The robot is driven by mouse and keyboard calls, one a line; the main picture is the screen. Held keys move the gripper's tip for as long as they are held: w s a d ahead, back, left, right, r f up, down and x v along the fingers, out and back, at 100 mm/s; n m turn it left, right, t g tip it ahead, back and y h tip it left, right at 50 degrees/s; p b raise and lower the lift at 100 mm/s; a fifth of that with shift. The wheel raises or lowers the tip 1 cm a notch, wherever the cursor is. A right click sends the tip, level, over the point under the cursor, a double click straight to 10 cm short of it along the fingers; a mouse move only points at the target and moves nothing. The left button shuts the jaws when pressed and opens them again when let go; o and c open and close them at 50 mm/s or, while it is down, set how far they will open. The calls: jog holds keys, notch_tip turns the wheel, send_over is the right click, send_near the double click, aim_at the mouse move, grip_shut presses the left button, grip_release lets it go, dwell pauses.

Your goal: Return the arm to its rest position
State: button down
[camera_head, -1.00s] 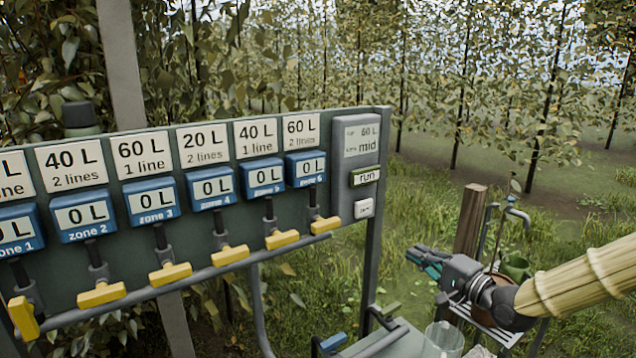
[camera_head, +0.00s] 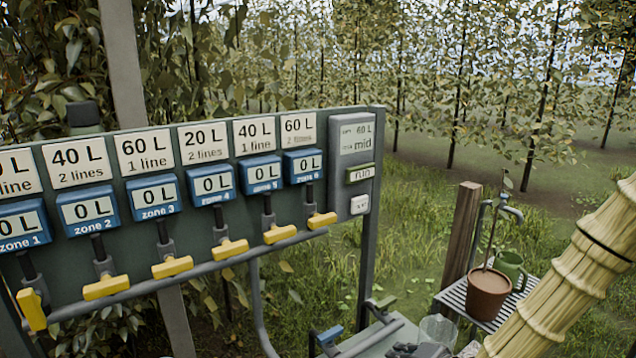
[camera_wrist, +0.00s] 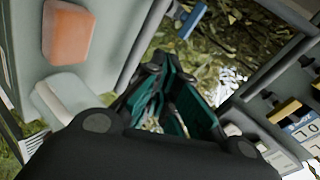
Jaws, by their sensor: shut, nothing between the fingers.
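My arm (camera_head: 565,285) enters at the right edge of the head view and slants down to the bottom edge. Grey frame parts and foliage lie beyond the fingers, and no contact is visible.
The valve panel (camera_head: 349,215) with yellow handles and blue zone displays fills the left. A brown pot (camera_head: 487,294) and green jug (camera_head: 510,265) stand on a slatted stand at right. A clear container (camera_head: 437,330) is at the bottom. An orange block (camera_wrist: 68,32) shows in the wrist view.

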jog(key=s+f+n+g+h, duration=0.2)
jog(key=s+f+g, duration=0.1)
jog(key=s+f, duration=0.85)
jog(key=s+d+f+n+g+h, duration=0.1)
jog(key=s+f, duration=0.3)
jog(key=s, duration=0.4)
jog(key=s+d+f+n+g+h, duration=0.1)
jog(key=s+f+n+g+h, duration=0.1)
jog(key=s+f, duration=0.3)
jog(key=s+d+f+n+g+h, duration=0.1)
jog(key=s+f+n+g, duration=0.2)
jog(key=s, duration=0.9)
jog(key=shift+s+f+g, duration=0.3)
jog(key=shift+f+g, duration=0.3)
jog(key=shift+f, duration=0.35)
